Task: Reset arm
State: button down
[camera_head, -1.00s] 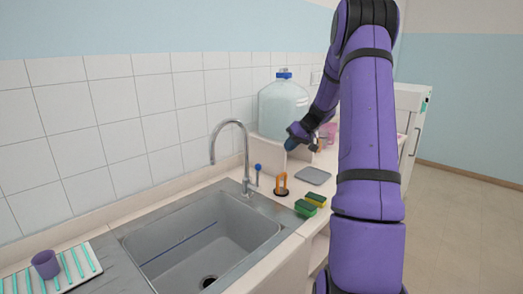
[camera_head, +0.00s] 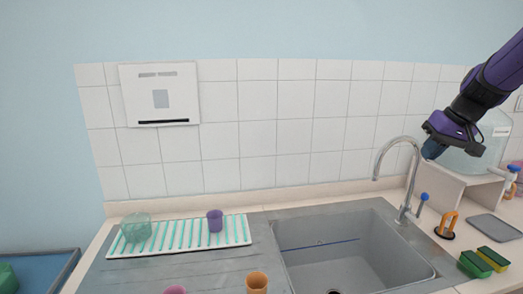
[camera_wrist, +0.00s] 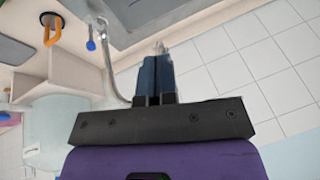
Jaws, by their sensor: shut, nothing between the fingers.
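My purple arm reaches in from the upper right in the head view. My gripper (camera_head: 431,150) hangs in the air right of the faucet, in front of the large water bottle. In the wrist view the blue fingers of my gripper (camera_wrist: 157,58) are together with nothing between them. The curved metal faucet (camera_head: 412,178) is near the fingertips in the picture, and I cannot tell the gap. It also shows in the wrist view (camera_wrist: 108,70).
A grey sink (camera_head: 345,250) is at centre right. A striped drying mat (camera_head: 180,240) holds a green glass (camera_head: 136,228) and a purple cup (camera_head: 215,221). An orange cup (camera_head: 257,283) is at the front. Sponges (camera_head: 476,264) and a water bottle (camera_head: 470,155) are at the right.

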jog(key=s+a+r+h, duration=0.1)
jog(key=s+a+r, duration=0.3)
jog(key=s+a, duration=0.75)
jog(key=s+a+f+n+t+h, duration=0.1)
jog(key=s+a, duration=0.3)
jog(key=s, duration=0.8)
jog(key=shift+a+f+h, duration=0.3)
jog(key=shift+a+f, duration=0.1)
jog(key=shift+f, duration=0.15)
